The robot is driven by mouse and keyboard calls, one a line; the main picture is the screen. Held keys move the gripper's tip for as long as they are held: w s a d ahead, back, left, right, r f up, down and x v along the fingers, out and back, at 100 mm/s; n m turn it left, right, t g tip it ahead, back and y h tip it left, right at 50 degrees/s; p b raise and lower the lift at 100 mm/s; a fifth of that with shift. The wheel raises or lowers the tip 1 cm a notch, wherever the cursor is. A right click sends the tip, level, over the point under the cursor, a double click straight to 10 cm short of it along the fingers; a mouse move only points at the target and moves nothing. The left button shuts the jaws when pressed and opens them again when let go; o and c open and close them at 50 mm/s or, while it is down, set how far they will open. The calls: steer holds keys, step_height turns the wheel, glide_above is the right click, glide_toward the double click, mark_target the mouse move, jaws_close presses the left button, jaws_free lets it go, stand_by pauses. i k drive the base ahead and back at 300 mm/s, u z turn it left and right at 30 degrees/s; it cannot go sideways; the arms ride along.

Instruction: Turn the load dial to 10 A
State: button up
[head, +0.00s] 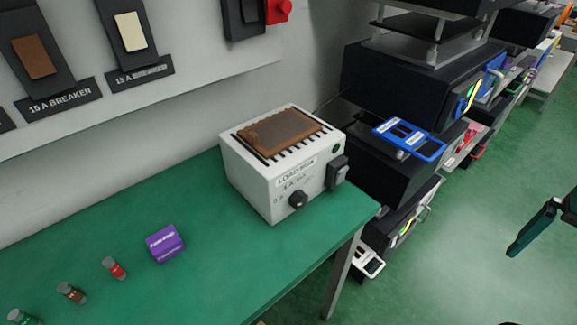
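The load box (262,163) is a white unit labelled "LOAD BOX" with a brown, slotted top, standing on the right end of the green bench. Its load dial (298,200) is a small black knob low on the front face. The small markings around it are too blurred to read, so I cannot tell its setting. What looks like part of my gripper (534,228), a dark teal finger, shows at the right edge over the floor. It is well apart from the load box. The rest of it is cut off, so its opening is hidden.
A black rocker switch (338,173) and a green round indicator (337,149) are right of the dial. A purple block (165,243) and several small fuse-like cylinders (115,268) lie left on the bench (225,275). Black equipment (400,90) stands behind right. Green floor is open at right.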

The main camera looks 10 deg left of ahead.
mark_target(298, 200)
steer(key=u, duration=1.5)
steer(key=k, duration=0.75)
steer(key=z, duration=1.5)
